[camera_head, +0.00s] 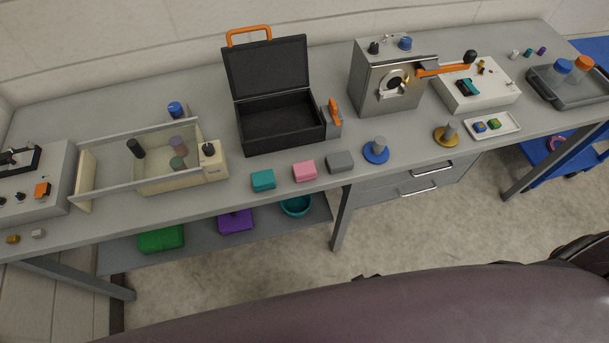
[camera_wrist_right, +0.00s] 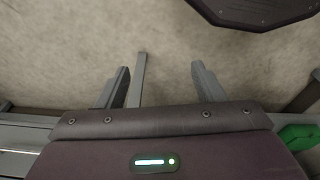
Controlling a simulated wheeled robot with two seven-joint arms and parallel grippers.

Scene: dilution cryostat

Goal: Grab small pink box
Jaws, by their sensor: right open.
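The small pink box (camera_head: 304,171) sits on the grey bench top near its front edge, between a teal box (camera_head: 263,180) and a grey box (camera_head: 340,161), with small gaps on both sides. My right gripper (camera_wrist_right: 160,85) shows in the right wrist view with its two fingers apart and nothing between them, over bare floor. The pink box does not show in that view. Neither gripper shows in the head view, so I see no gripper near the box.
An open black case (camera_head: 280,125) stands behind the pink box. A blue-based post (camera_head: 376,152) stands to the right. A lower shelf holds a green box (camera_head: 161,239), a purple box (camera_head: 235,221) and a teal bowl (camera_head: 296,206).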

